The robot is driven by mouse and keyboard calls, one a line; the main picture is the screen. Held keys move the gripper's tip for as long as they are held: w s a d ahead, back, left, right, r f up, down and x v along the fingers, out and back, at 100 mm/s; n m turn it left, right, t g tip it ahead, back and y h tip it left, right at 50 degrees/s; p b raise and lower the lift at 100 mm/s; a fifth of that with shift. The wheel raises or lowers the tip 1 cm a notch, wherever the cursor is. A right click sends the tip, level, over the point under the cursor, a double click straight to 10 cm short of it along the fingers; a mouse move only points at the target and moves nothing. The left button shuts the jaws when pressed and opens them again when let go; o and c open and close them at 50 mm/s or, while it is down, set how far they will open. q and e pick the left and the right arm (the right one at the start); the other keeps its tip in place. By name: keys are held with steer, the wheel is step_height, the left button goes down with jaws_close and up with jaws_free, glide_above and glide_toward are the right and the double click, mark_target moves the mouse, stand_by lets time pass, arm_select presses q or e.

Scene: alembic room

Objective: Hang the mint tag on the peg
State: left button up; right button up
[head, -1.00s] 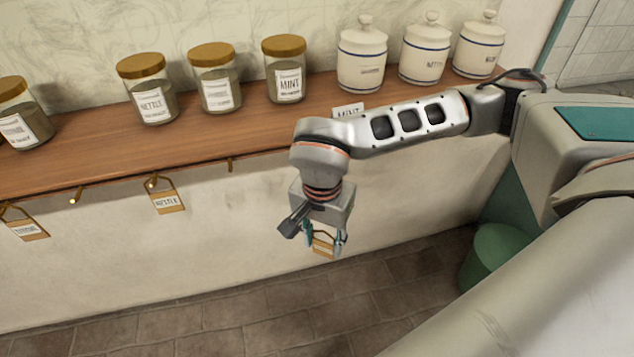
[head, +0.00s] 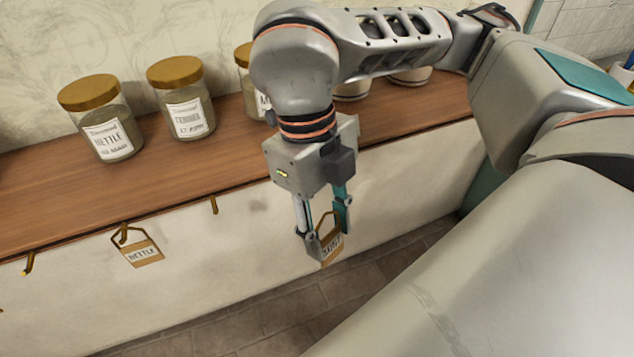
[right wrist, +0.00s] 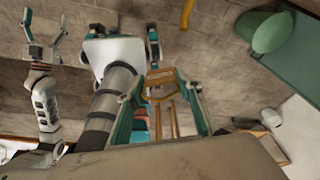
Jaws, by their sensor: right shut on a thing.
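My right gripper (head: 323,228) is shut on the mint tag (head: 332,250), a tan tag with a white label and a wire loop. The tag hangs tilted between the fingertips, in front of the pale wall below the shelf. In the right wrist view its tan frame (right wrist: 161,85) shows between the teal fingers. An empty brass peg (head: 214,205) sticks out under the shelf edge, left of the gripper and apart from the tag. My left gripper (right wrist: 57,43) shows in the right wrist view with its fingers spread; it is out of the head view.
The nettle tag (head: 141,253) hangs on a peg to the left. Another bare peg (head: 29,263) is farther left. Jars, including the nettle jar (head: 101,120), stand on the wooden shelf (head: 150,185). A green bin (right wrist: 265,32) stands on the floor.

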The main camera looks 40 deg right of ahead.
steer(key=shift+d+r+m, duration=0.15)
steer(key=shift+r+m, duration=0.25)
steer(key=shift+m, duration=0.5)
steer(key=shift+w, duration=0.2)
steer(key=shift+w+d+f, duration=0.1)
steer(key=shift+w+d, duration=0.1)
steer(key=shift+w, duration=0.5)
steer(key=shift+w+d+f, duration=0.1)
steer(key=shift+w+d, duration=0.05)
steer(key=shift+w, duration=0.5)
steer(key=shift+w+d+f, duration=0.1)
steer(key=shift+w+d, duration=0.1)
steer(key=shift+w, duration=0.5)
steer(key=shift+w+d, duration=0.15)
steer(key=shift+w, duration=0.5)
steer(key=shift+w+d, duration=0.15)
steer(key=shift+w, duration=0.5)
steer(key=shift+w, duration=0.35)
steer(key=shift+w+d, duration=0.15)
steer(key=shift+w, duration=0.15)
steer(key=shift+w+f+b, duration=0.2)
steer(key=shift+f+b, duration=0.05)
steer(key=shift+b, duration=0.1)
steer(key=shift+w+d+f, duration=0.1)
steer(key=shift+w+f, duration=0.1)
steer(key=shift+w, duration=0.05)
steer(key=shift+w, duration=0.1)
